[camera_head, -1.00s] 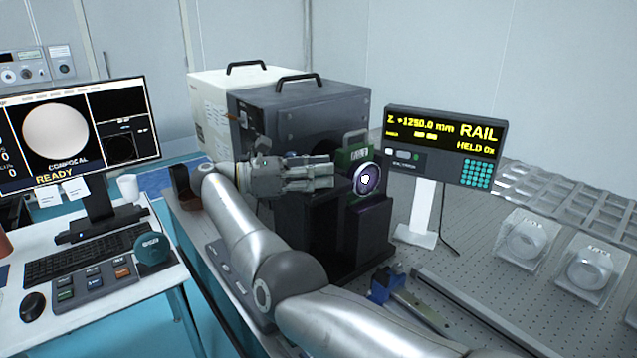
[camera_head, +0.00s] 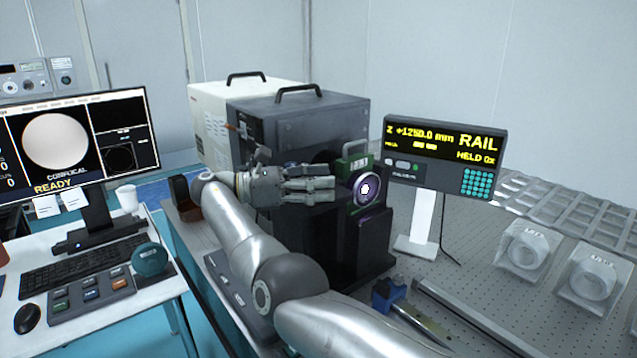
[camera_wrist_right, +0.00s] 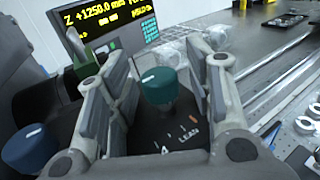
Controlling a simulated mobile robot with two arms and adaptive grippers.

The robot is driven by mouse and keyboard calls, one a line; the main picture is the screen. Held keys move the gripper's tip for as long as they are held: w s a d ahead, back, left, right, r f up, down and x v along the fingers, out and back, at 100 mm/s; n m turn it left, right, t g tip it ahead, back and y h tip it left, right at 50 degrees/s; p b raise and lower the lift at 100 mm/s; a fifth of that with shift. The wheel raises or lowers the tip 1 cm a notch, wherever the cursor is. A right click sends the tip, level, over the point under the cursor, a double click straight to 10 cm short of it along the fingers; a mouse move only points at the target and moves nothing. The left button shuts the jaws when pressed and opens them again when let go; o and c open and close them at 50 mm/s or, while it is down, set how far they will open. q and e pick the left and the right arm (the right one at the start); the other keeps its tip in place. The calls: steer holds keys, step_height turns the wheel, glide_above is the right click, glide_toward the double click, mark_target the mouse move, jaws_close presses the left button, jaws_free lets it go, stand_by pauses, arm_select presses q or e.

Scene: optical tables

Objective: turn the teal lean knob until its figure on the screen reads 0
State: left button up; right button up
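The teal lean knob (camera_wrist_right: 158,88) shows in the right wrist view, with a pale line on its top, standing on a black panel marked LEAN. My right gripper (camera_wrist_right: 162,66) is open, with its fingers on either side of the knob and visible gaps between. In the head view my right gripper (camera_head: 322,188) is over the black mount, and the knob is hidden there. The monitor (camera_head: 57,145) at the left shows a pale disc, CONFOCAL and READY; figures at its left edge are cut off, and I cannot tell which is lean. My left gripper is not in view.
A blue knob (camera_wrist_right: 30,148) stands left of the gripper in the wrist view. A purple-ringed lens (camera_head: 364,190) is just beyond the fingertips. The RAIL display (camera_head: 445,145) reads Z +1250.0 mm. A grey box (camera_head: 310,125) stands behind; clear-cased parts (camera_head: 525,250) stand at right.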

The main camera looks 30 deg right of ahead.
steer(key=shift+r, duration=0.1)
step_height(320, 180, up, 10)
steer(key=shift+f, duration=0.1)
stand_by(0.4)
